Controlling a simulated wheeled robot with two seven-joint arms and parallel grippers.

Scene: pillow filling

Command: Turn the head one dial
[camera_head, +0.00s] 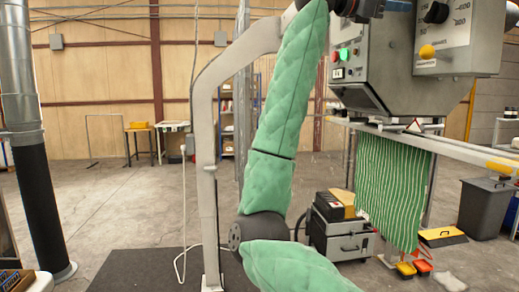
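A grey filling machine (455,65) hangs at the upper right. Its pale panel carries a black dial (437,12) with a printed scale and a yellow knob (427,52) below it. Which one is the head one dial is not readable. My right arm, in green padding, rises from the bottom to the top edge. My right gripper (368,8) is dark and partly cut off by the top edge, to the left of the black dial and apart from it in the picture. Its fingers are not clear. My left gripper is not in view.
A side box with a green button (344,53) and a red button sits left of the dial panel. A grey bent post (208,160) stands left of my arm. Green striped cloth (395,190) hangs below the machine. A dark bin (484,208) stands at right. The left floor is mostly clear.

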